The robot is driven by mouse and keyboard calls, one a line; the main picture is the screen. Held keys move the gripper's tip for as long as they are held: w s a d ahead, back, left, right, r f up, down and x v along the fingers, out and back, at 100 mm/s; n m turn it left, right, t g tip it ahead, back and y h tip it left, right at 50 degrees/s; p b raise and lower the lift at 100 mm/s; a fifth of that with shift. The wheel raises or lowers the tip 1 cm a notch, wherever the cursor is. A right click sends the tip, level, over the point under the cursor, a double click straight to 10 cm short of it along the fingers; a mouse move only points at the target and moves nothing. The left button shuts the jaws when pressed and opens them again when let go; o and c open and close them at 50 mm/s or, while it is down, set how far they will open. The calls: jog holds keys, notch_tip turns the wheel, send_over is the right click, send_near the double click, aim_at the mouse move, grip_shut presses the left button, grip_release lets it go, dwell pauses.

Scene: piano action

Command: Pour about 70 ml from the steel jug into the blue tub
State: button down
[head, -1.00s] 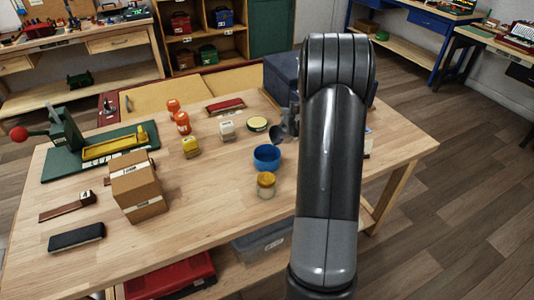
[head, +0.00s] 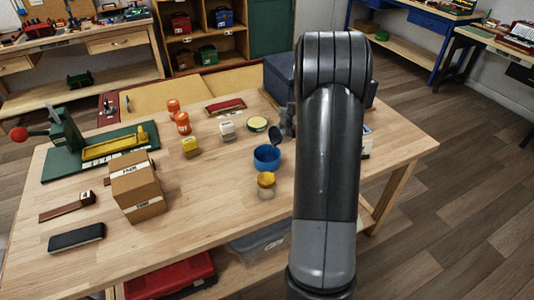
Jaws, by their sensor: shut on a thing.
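The blue tub (head: 267,162) stands on the wooden bench, left of my arm. The steel jug (head: 275,136) shows as a small dark grey rounded shape just above and behind the tub's far rim. It looks tilted towards the tub, but most of its body is hard to make out. My gripper (head: 287,118) is shut on the jug, and my own arm partly hides it. I cannot see any stream of liquid or the level inside the tub or jug.
A yellow-lidded jar (head: 266,186) stands close in front of the tub. A dark blue box (head: 280,77) is behind. The bench's front middle is clear.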

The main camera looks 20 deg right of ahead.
jog(key=shift+s+a+r+n+t, duration=0.15)
jog(key=shift+s+a+r+n, duration=0.1)
jog(key=shift+a, duration=0.35)
jog(key=shift+s+a+r+n+t, duration=0.15)
jog(key=shift+a+r+n, duration=0.1)
jog(key=shift+a, duration=0.3)
dwell(0.4)
jog(key=d, duration=0.1)
jog(key=w+d+f+m, duration=0.1)
jog(key=d, duration=0.1)
jog(key=d+f+m+g, duration=0.1)
jog(key=shift+w+d+f+y, duration=0.15)
jog(key=shift+y, duration=0.15)
jog(key=shift+w+d+m+g+y, duration=0.25)
jog(key=shift+d+m+g+y, duration=0.25)
jog(key=shift+m, duration=0.3)
jog(key=shift+w+d+f+m, duration=0.1)
jog(key=shift+d+f+m, duration=0.15)
jog(key=shift+f, duration=0.25)
jog(key=shift+w+d+f+m, duration=0.15)
jog(key=shift+f+m, duration=0.1)
jog(key=shift+f, duration=0.25)
jog(key=shift+d+y, duration=0.15)
jog(key=shift+y, duration=0.25)
